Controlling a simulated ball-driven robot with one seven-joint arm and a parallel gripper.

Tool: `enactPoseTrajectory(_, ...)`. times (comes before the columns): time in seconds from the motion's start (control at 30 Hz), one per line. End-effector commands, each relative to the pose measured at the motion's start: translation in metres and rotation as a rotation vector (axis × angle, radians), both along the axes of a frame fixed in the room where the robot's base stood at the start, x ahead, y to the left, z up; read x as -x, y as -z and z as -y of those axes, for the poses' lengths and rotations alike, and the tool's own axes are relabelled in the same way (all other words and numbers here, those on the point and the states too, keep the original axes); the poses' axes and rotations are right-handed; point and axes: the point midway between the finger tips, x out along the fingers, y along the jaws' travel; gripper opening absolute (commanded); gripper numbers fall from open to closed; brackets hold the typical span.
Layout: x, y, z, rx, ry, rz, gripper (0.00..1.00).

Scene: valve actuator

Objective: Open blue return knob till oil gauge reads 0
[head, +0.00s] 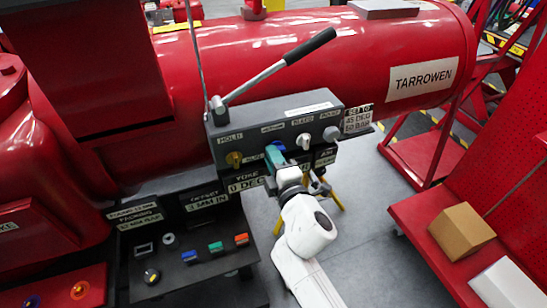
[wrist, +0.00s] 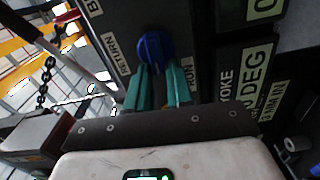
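The blue return knob (wrist: 155,47) shows in the wrist view on the dark panel, beside a label reading RETURN. In the head view it is mostly hidden by my gripper (head: 274,156). In the wrist view the two green fingers of my gripper (wrist: 158,72) are parted, with a dark gap between them. Their tips are at the lower edge of the knob, and I cannot tell whether they touch it. The dark control box (head: 275,120) carries the knobs and a black lever. I cannot make out an oil gauge reading; a small plate reads YOKE 0 DEG (head: 246,184).
A lower panel with coloured buttons (head: 215,247) stands at front left. A red shelf with boxes (head: 461,231) is at right. Grey floor (head: 375,235) is clear between.

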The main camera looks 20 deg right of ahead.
Motion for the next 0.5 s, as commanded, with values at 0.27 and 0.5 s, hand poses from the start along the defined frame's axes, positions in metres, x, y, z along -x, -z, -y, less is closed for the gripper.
enactPoseTrajectory(0.27,-0.0001,-0.0006,0.0004,0.0,0.001,0.001,0.4)
enactPoseTrajectory(0.5,0.0045,-0.0001,0.0005,-0.001,0.001,0.0,0.4)
